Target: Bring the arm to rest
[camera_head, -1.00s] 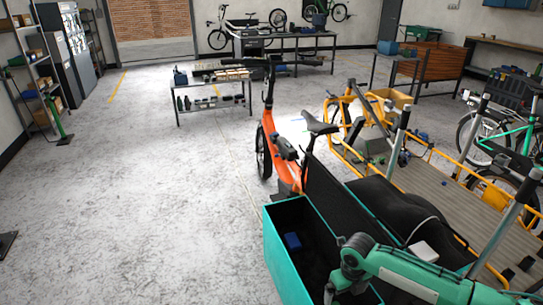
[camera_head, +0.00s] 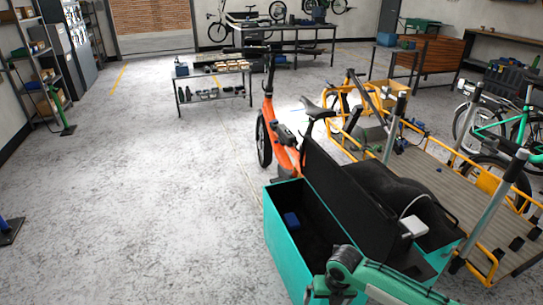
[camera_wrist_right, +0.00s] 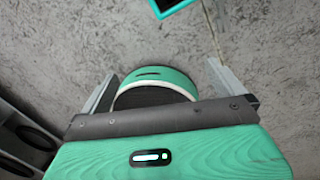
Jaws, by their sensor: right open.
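My right arm (camera_head: 375,282) shows at the bottom of the head view, in front of the teal cargo box. Its gripper is outside that view. In the right wrist view my right gripper (camera_wrist_right: 160,72) is open, its two grey fingers wide apart and nothing held between them. Beyond the fingers is a rounded green part with a pale rim, probably my own base, with grey floor around it. My left arm and gripper are not in view.
The teal cargo box (camera_head: 285,240) of the orange bike (camera_head: 280,140) stands close to my arm, with a blue item (camera_head: 291,220) inside. A yellow-framed cargo bike (camera_head: 440,170) stands to the right. The floor (camera_head: 150,190) at left is clear.

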